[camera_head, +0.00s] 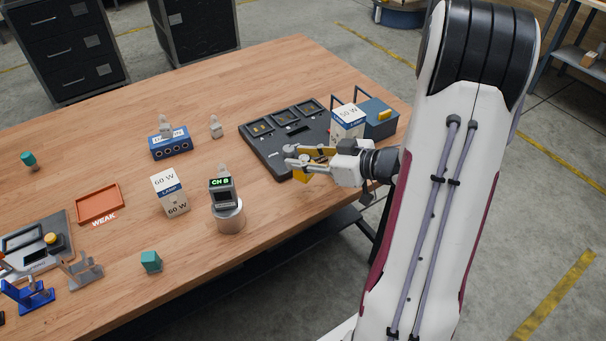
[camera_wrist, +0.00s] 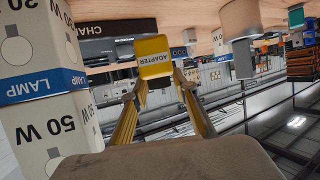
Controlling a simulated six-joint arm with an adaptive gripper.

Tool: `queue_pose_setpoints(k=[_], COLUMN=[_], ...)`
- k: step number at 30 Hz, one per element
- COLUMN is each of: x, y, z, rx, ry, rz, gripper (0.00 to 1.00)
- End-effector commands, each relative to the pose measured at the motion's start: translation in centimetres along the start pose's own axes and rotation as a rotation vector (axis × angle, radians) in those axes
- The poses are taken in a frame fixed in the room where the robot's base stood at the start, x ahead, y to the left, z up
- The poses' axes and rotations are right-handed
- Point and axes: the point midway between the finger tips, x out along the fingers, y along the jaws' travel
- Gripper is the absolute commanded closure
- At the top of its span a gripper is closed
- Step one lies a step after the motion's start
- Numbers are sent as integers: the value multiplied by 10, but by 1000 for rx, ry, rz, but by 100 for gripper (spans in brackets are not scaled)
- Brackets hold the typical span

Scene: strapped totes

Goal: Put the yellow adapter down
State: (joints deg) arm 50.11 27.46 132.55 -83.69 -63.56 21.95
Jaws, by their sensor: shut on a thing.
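My gripper (camera_head: 296,162) is at the right part of the wooden table, beside the front edge of the dark panel with bays. It is shut on the yellow adapter (camera_wrist: 154,56), a small block with a white label reading ADAPTER, held between both fingertips in the wrist view. In the head view the adapter (camera_head: 301,175) shows as a small yellow patch below the fingers, mostly hidden by them. I cannot tell whether the adapter touches the table.
A 50 W lamp box (camera_head: 348,121) stands close behind my gripper, by a blue toolbox (camera_head: 378,119). The dark panel (camera_head: 262,151) lies beyond. A CH 8 device (camera_head: 222,193) on a metal cylinder and a 60 W lamp box (camera_head: 170,194) stand left. Bare table lies between.

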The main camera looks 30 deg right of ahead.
Motion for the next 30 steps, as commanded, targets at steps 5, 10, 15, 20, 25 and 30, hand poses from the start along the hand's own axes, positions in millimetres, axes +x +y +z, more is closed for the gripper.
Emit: queue_pose_setpoints(k=[5,10,15,20,25,30], x=[5,6,6,6,10,16], y=[0,0,0,0,0,0], z=[12,14,14,15,25,39], rx=[0,-2,-2,-1,1,2], ry=[0,1,1,0,0,0], rz=[-1,0,0,0,0,-1], gripper=[100,100,100,100,100,100])
